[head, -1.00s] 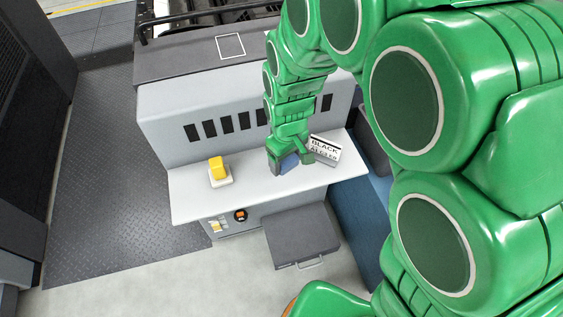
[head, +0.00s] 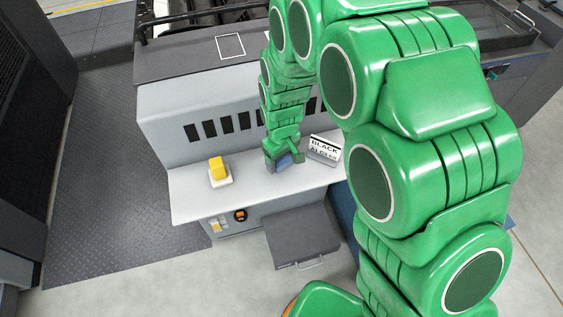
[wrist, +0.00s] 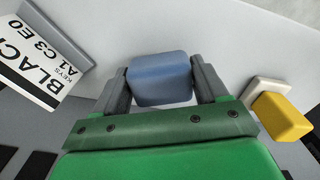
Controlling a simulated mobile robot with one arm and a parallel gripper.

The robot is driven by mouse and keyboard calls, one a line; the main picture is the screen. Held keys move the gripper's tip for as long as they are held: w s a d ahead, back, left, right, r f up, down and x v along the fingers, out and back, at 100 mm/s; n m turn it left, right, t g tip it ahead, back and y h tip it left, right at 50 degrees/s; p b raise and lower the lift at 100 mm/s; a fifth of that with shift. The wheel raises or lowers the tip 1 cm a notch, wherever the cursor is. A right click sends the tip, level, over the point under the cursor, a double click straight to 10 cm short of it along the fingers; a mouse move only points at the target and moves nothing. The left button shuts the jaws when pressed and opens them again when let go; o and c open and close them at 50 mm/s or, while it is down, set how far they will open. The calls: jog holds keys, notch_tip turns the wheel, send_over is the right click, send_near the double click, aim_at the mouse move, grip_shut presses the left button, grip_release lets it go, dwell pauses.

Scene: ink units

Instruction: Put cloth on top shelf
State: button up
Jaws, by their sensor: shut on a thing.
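My gripper (head: 283,160) is shut on a folded blue cloth (head: 285,161) over the white ledge of the grey machine. In the wrist view the cloth (wrist: 160,79) sits between both fingers of my gripper (wrist: 162,85). I cannot tell how far the cloth is above the ledge. The machine's dark top surface (head: 180,62), with a white square outline (head: 231,46) on it, is above and behind the ledge.
A white sign reading BLACK (head: 325,148) stands right of the cloth. A yellow block on a white base (head: 218,170) is at the ledge's left. A dark grey step (head: 300,237) is below the ledge. My arm hides much of the right side.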

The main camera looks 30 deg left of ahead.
jog(key=shift+f, duration=1.1)
jog(key=shift+f, duration=0.15)
jog(key=o, duration=1.1)
notch_tip(320, 180, up, 12)
jog(key=shift+r, duration=0.15)
